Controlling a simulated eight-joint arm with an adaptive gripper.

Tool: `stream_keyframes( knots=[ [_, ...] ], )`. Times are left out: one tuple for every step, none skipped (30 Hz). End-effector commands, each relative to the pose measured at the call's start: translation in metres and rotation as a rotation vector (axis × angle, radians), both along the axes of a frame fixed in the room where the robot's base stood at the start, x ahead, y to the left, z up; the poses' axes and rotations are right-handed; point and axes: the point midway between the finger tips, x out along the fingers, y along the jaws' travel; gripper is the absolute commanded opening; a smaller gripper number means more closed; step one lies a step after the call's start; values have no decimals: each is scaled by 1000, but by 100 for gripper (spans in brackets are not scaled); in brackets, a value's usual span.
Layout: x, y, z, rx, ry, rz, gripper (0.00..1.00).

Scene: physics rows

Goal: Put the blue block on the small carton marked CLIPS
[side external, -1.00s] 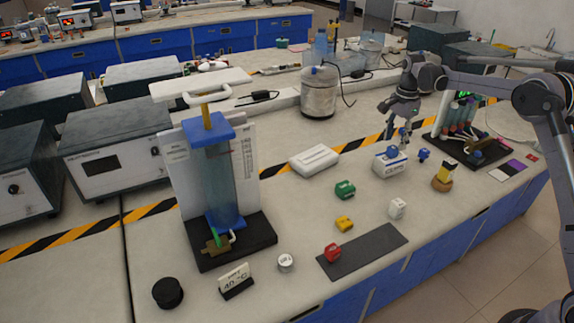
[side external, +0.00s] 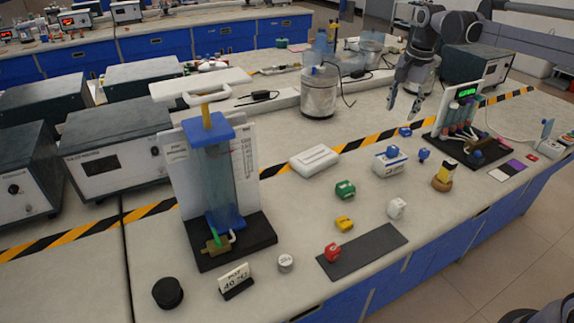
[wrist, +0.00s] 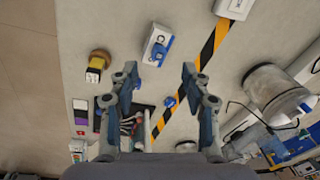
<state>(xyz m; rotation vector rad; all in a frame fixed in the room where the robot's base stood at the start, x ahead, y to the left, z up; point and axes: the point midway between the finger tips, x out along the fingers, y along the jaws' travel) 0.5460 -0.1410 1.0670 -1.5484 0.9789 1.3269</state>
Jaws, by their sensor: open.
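The small white carton (side external: 388,170) stands on the bench right of centre; its lettering is blurred. A blue block (side external: 392,152) rests on its top. The wrist view shows the carton (wrist: 153,36) with the blue block (wrist: 158,51) on it. My gripper (side external: 404,107) is open and empty, raised above the bench behind the carton and apart from it. In the wrist view, my gripper's fingers (wrist: 160,72) are spread wide with nothing between them.
A small blue piece (side external: 424,154) lies right of the carton, and another (side external: 405,131) lies by the striped tape. A yellow-and-brown item (side external: 442,177) and a tube rack (side external: 462,130) stand to the right. Green (side external: 345,189), yellow (side external: 344,223) and white (side external: 397,208) blocks lie in front.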

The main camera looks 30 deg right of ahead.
Motion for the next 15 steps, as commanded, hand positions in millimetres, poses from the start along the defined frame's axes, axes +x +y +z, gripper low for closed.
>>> stream_keyframes(
  knots=[
    [-12,12,7,-13,-21,61,48],
    [-18,17,10,-21,-35,96,48],
    [-27,24,14,-31,-50,144,48],
    [-33,30,17,-40,-64,180,48],
    [-40,35,19,-49,-76,216,48],
    [-49,42,21,-61,-94,263,48],
    [-56,47,22,-71,-105,298,48],
    [-63,52,24,-81,-118,333,48],
    [-73,59,24,-95,-134,381,48],
    [-80,64,24,-105,-148,415,48],
    [-88,69,24,-116,-159,450,48],
    [-98,75,24,-132,-176,496,48],
    [-106,79,23,-143,-188,531,48],
    [-113,84,21,-155,-200,566,48],
    [-124,89,19,-172,-216,611,48]
  ],
)
